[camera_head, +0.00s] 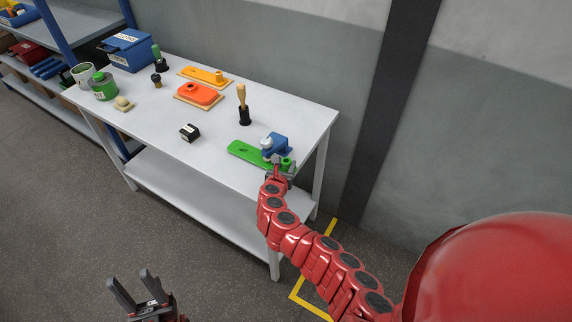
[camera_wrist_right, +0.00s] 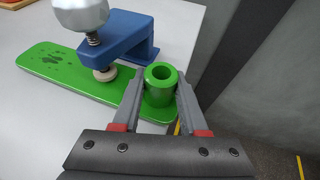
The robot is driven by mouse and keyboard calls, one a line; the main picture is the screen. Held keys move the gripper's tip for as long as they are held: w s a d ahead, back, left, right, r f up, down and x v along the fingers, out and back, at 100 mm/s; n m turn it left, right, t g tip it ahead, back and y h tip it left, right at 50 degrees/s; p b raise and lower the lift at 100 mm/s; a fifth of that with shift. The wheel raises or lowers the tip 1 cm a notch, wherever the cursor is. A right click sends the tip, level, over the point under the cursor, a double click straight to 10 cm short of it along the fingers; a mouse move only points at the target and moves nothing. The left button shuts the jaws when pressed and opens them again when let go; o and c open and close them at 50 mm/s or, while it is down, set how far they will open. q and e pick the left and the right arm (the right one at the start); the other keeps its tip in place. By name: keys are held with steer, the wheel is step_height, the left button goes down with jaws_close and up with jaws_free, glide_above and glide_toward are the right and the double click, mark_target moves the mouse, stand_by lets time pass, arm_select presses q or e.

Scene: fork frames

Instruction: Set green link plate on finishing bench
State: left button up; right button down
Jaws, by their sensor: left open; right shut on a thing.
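The green link plate (camera_head: 245,151) lies flat on the white bench top (camera_head: 215,145), near its right front edge. Its upright green boss (camera_wrist_right: 160,82) is at the plate's near end in the right wrist view. A blue clamp (camera_head: 277,144) with a silver knob reaches over the plate, and its pale pad (camera_wrist_right: 105,74) is at the plate's top face. My right gripper (camera_wrist_right: 160,100) is shut on the boss, one finger on each side. My left gripper (camera_head: 133,285) is open and empty, low over the floor in front of the bench.
A black block (camera_head: 189,132), an orange part (camera_head: 199,94), a yellow-orange plate (camera_head: 205,76) and a wooden-handled tool (camera_head: 243,105) stand on the bench. Green containers (camera_head: 103,86) and a blue box (camera_head: 128,50) are at its left end. A grey wall lies behind.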

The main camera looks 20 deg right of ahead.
steer(key=shift+f, duration=0.35)
stand_by(0.5)
steer(key=shift+c, duration=1.8)
jaws_free()
steer(key=b+v, duration=0.3)
steer(key=v, duration=1.4)
steer(key=shift+s+b, duration=0.2)
steer(key=shift+b, duration=0.15)
steer(key=shift+a, duration=0.15)
